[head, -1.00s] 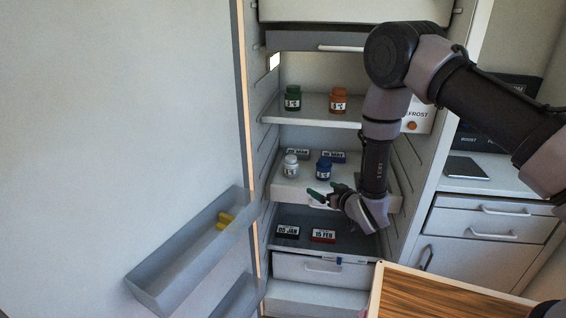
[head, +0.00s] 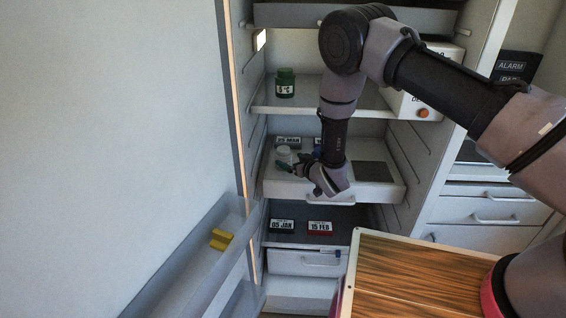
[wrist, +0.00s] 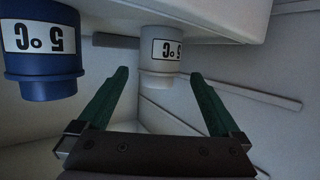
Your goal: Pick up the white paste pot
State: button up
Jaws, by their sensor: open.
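The white paste pot (head: 284,153) stands on the middle fridge shelf, its lower part hidden by my gripper in the head view. In the wrist view the white pot (wrist: 160,52) shows upside down with a "5 °C" label, between and just beyond the fingertips. My gripper (wrist: 158,75) is open and empty, its two green fingers apart with the pot lined up between them. In the head view my gripper (head: 287,166) is right at the front of the pot. I cannot tell whether a finger touches it.
A blue pot (wrist: 42,45) stands close beside the white one. A date block (head: 288,141) is behind them. A green pot (head: 285,84) is on the shelf above. Date blocks (head: 282,226) lie below. The open door's bin (head: 205,262) is at left, a wooden top (head: 400,270) at lower right.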

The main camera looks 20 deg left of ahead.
aim_at(288, 157)
jog(key=x, duration=0.5)
jog(key=shift+r, duration=0.15)
grip_shut()
